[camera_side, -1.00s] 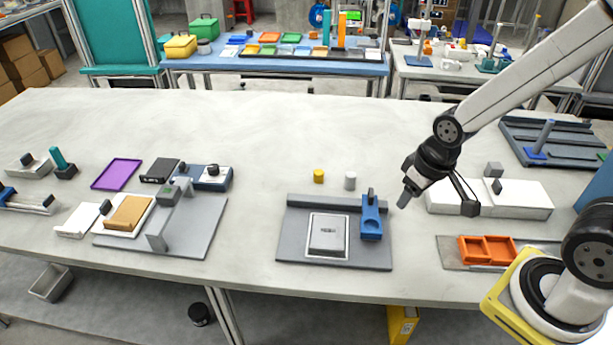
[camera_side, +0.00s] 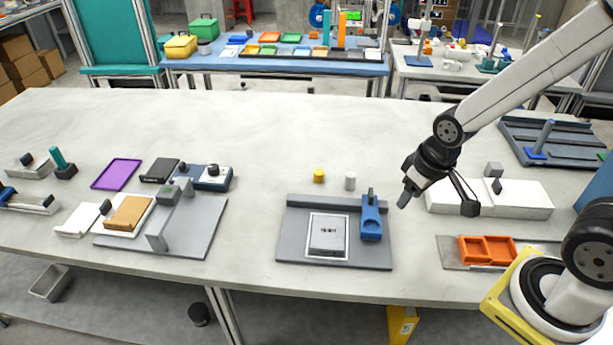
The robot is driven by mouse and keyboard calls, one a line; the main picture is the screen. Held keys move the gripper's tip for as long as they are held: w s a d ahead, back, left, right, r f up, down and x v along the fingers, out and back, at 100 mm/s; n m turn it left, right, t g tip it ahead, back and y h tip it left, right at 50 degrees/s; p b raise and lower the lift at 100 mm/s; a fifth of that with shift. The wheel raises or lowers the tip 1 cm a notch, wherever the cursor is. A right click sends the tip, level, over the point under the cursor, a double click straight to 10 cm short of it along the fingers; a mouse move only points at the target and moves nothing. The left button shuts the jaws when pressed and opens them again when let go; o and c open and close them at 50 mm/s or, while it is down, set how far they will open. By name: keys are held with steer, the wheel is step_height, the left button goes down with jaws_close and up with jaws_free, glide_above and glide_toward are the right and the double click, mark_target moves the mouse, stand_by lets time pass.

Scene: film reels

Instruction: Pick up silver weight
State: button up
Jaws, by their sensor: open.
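The silver weight (camera_side: 350,181) is a small pale grey cylinder standing upright on the table. It stands just behind a grey board and to the right of a similar yellow cylinder (camera_side: 319,176), with a small gap between them. My gripper (camera_side: 438,203) is open and empty. It hangs to the right of the silver weight, clear of it, in front of a white block. Its two fingers are spread wide apart.
The grey board (camera_side: 293,238) holds a framed panel (camera_side: 328,236) and a blue holder (camera_side: 371,220). A white block (camera_side: 525,200) and an orange tray (camera_side: 487,250) lie right. A purple tray (camera_side: 116,174) and other fixtures lie left. The table behind the cylinders is clear.

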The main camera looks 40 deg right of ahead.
steer(key=shift+o, duration=0.3)
steer(key=o, duration=0.4)
steer(key=shift+r, duration=0.1)
